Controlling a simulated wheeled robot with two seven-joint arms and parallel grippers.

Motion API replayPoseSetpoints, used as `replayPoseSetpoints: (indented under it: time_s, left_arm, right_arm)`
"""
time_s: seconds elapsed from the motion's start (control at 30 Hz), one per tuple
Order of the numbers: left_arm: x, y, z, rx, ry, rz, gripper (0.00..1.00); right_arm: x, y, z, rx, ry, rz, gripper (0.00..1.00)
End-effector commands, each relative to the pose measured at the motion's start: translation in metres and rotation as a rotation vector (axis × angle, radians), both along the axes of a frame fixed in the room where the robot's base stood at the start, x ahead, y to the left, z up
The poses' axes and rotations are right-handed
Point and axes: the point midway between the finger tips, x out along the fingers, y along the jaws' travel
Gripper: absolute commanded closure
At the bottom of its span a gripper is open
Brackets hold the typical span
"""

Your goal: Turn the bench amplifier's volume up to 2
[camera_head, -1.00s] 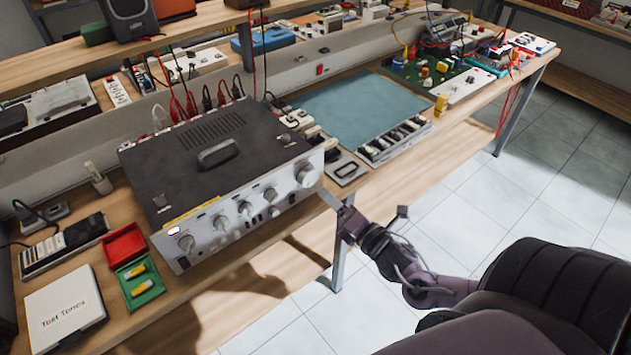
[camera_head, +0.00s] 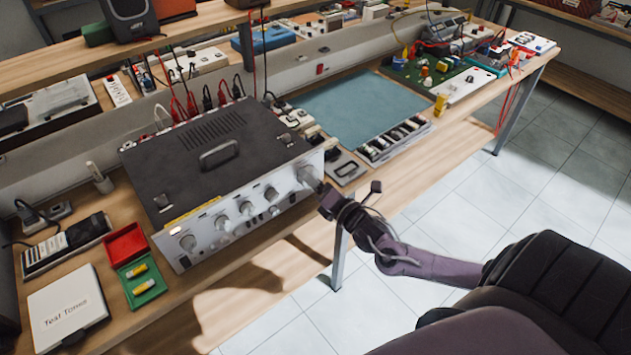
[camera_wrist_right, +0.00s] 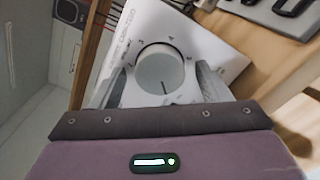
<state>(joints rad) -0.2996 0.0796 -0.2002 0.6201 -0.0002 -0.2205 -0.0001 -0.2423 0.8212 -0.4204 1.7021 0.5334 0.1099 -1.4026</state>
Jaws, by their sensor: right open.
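The bench amplifier (camera_head: 187,157) is a wide box with a dark top and a silver front panel, standing on the wooden bench. Its large volume knob (camera_head: 307,177) is at the right end of the front. In the right wrist view the round pale knob (camera_wrist_right: 158,66) shows a dark pointer line low on its face; marks and lettering surround it, too small to read surely. My right gripper (camera_head: 318,187) is open at the knob, one finger on each side of it. Contact cannot be told. My left gripper is not in view.
Smaller knobs (camera_head: 246,208) line the front panel left of the large one. A red tray (camera_head: 125,243) and a green tray (camera_head: 150,293) lie left of the amplifier. A grey device (camera_head: 345,170) stands close on its right. Open floor (camera_head: 440,215) lies before the bench.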

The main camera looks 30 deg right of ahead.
Motion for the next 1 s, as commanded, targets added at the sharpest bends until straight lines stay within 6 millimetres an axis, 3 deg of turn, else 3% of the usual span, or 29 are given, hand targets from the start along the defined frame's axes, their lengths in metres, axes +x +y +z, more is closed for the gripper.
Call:
replayPoseSetpoints:
  time_s: [0.13, 0.5, 0.77, 1.0]
  left_arm:
    - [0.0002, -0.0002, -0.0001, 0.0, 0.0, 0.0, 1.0]
    - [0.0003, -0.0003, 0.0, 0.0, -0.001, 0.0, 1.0]
    - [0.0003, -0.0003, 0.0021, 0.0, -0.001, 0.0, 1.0]
    - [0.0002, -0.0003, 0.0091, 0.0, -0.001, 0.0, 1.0]
  right_arm:
    - [-0.0002, 0.0001, -0.0002, 0.0, 0.0, 0.0, 0.3]
    - [-0.0004, 0.0, 0.0, 0.0, 0.0, 0.0, 0.75]
    - [-0.0004, -0.0004, 0.0006, 0.033, 0.003, -0.001, 0.75]
    - [-0.0004, -0.0005, 0.0015, 0.163, 0.013, -0.002, 0.75]
